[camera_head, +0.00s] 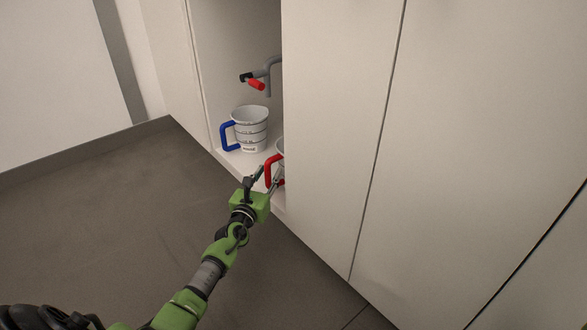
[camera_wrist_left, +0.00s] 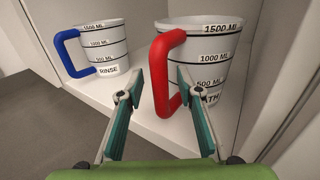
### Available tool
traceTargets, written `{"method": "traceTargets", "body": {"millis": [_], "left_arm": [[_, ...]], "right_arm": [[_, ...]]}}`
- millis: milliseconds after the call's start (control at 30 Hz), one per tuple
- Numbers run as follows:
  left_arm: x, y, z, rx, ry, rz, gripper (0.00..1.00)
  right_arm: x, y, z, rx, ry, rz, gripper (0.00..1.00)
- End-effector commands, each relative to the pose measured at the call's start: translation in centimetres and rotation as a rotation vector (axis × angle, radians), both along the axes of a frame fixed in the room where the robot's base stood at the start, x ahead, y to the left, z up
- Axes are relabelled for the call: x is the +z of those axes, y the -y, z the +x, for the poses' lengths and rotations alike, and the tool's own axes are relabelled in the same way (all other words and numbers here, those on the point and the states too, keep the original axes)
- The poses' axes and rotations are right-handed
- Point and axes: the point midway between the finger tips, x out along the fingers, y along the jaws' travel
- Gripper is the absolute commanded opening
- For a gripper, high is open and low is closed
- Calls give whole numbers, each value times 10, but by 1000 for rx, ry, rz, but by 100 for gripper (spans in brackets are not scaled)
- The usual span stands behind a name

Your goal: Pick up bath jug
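The bath jug, a white measuring jug with black bands and a red handle, stands upright in the cupboard. In the left wrist view the jug (camera_wrist_left: 212,65) is close, its label showing only "TH". In the head view its red handle (camera_head: 268,170) shows, while the cupboard front hides most of its body. My left gripper (camera_head: 267,180) is at the cupboard opening by this handle. In the wrist view its teal fingers (camera_wrist_left: 157,82) are apart, with the lower handle seen between them. I cannot tell whether they touch it. My right gripper is not in view.
A white jug with a blue handle, labelled "RINSE" (camera_wrist_left: 100,50), stands to the left on the same cupboard floor (camera_wrist_left: 140,118). A grey pipe with a red lever (camera_head: 256,84) is above. Cupboard panels (camera_head: 335,120) bound the opening on the right. Bare floor (camera_head: 100,220) lies in front.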

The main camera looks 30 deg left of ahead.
Motion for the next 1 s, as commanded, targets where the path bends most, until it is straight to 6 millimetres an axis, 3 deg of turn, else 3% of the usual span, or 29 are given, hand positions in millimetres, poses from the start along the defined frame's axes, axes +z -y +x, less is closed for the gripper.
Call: {"method": "traceTargets", "body": {"millis": [67, 167, 200, 667, 1000], "left_arm": [[0, 0, 0, 0, 0, 0, 30], [0, 0, 0, 0, 0, 0, 4], [0, 0, 0, 0, 0, 0, 0], [6, 0, 0, 1, 3, 0, 0], [41, 0, 0, 1, 4, -1, 0]], "right_arm": [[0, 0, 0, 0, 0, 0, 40], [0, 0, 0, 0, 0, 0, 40], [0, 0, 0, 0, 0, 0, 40], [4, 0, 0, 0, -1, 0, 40], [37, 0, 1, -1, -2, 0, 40]]}}
